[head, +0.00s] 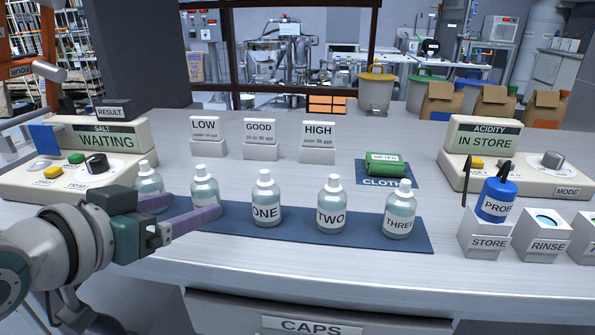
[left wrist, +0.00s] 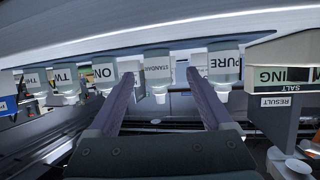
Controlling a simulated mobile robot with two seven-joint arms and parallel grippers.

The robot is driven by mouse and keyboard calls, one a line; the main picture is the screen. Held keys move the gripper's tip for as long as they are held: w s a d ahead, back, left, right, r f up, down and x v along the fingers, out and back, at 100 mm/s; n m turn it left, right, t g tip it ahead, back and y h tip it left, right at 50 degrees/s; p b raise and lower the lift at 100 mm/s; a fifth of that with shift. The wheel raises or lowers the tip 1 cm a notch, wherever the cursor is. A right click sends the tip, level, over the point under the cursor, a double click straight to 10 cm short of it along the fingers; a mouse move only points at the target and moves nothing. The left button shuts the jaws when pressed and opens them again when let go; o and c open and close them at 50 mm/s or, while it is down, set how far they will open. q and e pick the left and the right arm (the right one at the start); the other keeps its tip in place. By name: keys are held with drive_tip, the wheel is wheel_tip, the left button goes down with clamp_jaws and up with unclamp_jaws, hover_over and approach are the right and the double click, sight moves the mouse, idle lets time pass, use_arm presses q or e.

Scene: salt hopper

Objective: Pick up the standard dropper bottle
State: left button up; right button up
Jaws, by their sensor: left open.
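The standard dropper bottle (head: 204,186) is a clear bottle with a white cap, second from the left in the row on the blue mat. Its STANDARD label shows in the left wrist view (left wrist: 158,71), upside down, framed between my two fingers. My left gripper (head: 196,204) is open, with its purple fingers pointing toward this bottle. In the head view the nearer finger hides the bottle's lower part. I cannot tell whether a finger touches it. My right gripper is not in view.
The pure bottle (left wrist: 225,66) stands beside the standard one. Bottles ONE (head: 266,202), TWO (head: 331,208) and THREE (head: 398,214) stand on the right along the blue mat (head: 300,230). The salt meter (head: 105,160) is at the left. The table front is clear.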

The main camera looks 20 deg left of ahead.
sight(197, 198)
use_arm(q)
drive_tip(key=shift+r+b+x, duration=0.2)
drive_tip(key=shift+b+x, duration=0.05)
drive_tip(key=shift+x, duration=1.1)
drive_tip(key=shift+r+b+x, duration=0.2)
drive_tip(key=shift+b+x, duration=0.05)
drive_tip(key=shift+x, duration=1.15)
drive_tip(key=shift+w+d, duration=0.1)
drive_tip(key=shift+w, duration=0.05)
drive_tip(key=shift+c, duration=0.3)
clamp_jaws()
